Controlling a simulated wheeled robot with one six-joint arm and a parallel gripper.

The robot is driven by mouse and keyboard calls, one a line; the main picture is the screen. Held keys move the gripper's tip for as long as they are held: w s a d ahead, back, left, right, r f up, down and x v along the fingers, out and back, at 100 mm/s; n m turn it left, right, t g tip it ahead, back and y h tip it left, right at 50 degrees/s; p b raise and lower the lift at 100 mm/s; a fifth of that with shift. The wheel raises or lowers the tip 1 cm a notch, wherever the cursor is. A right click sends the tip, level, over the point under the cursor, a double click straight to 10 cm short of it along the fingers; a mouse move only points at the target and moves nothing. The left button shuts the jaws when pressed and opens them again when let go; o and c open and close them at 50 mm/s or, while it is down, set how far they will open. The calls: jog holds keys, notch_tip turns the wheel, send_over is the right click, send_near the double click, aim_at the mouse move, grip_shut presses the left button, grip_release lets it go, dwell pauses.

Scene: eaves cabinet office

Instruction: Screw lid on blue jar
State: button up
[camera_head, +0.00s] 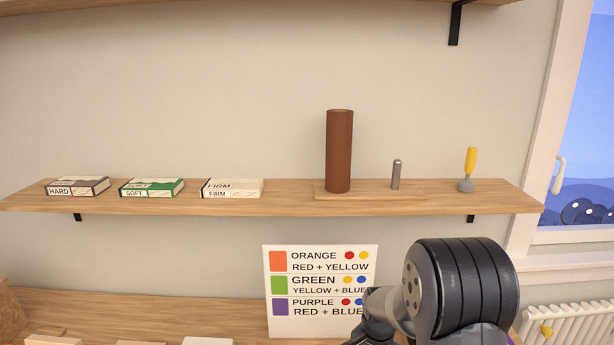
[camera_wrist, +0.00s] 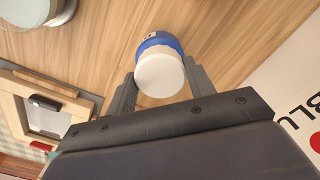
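In the wrist view, a jar with a blue band (camera_wrist: 158,42) stands on the wooden desk top. A round white lid (camera_wrist: 160,76) is at its near end, in line with it. I cannot tell whether the lid is seated on the jar or just above it. My gripper (camera_wrist: 161,72) has one finger on each side of the white lid, close against it, and appears shut on it. In the head view the jar, the lid and my fingers are hidden; only my arm shows at the lower right.
A colour-mixing sign (camera_head: 320,292) stands by my arm. The shelf (camera_head: 290,205) above holds boxes, a brown cylinder (camera_head: 339,150), a metal pin and a yellow-handled tool. In the wrist view, another round container (camera_wrist: 40,12) is upper left and a wood-framed item (camera_wrist: 45,90) left.

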jog(key=c, duration=0.5)
jog(key=m, duration=0.7)
jog(key=shift+b, duration=0.4)
jog(key=shift+c, duration=0.2)
jog(key=shift+m, duration=0.5)
jog(key=m, duration=0.6)
jog(key=shift+b, duration=0.3)
jog(key=shift+m, duration=1)
